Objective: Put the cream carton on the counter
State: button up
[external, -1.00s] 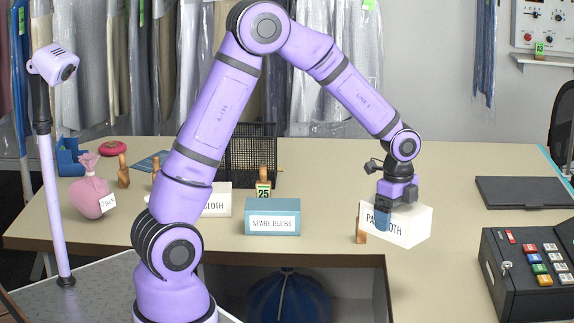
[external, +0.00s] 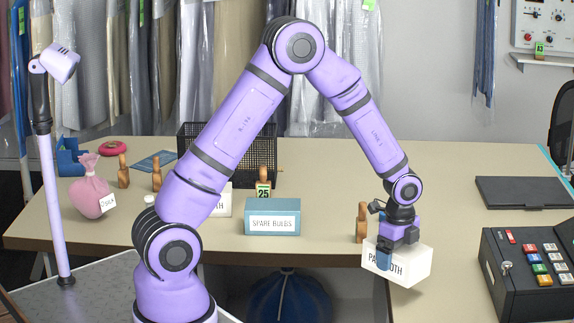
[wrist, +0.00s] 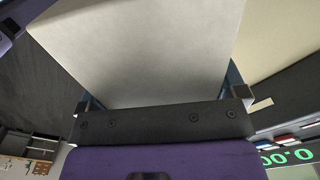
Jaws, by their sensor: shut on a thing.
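The cream carton (external: 410,264) is a box with a black-lettered label, partly covered by my gripper. My gripper (external: 384,258) is shut on it, with a blue finger across its labelled face. In the external view the carton is in front of the counter's near edge, and I cannot tell its exact height. In the wrist view the carton (wrist: 150,50) fills the upper middle between the fingers. The counter (external: 330,170) is a wide beige top behind it.
A blue SPARE BULBS box (external: 272,222) stands near the counter's front edge. A wooden peg (external: 362,222) stands just left of my gripper. A black keypad box (external: 530,270) is at the right, and a dark flat pad (external: 525,192) lies behind it. Counter between them is clear.

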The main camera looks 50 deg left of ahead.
jog(key=w+d, duration=0.1)
jog(key=w, duration=0.3)
jog(key=w+d+f, duration=0.1)
jog(key=w+d, duration=0.1)
jog(key=w, duration=0.3)
jog(key=w+d, duration=0.2)
jog(key=w, duration=0.2)
jog(key=shift+w+f, duration=0.2)
jog(key=shift+w, duration=0.05)
jog(key=shift+f, duration=1.75)
jog(key=shift+f, duration=0.15)
jog(key=o, duration=0.8)
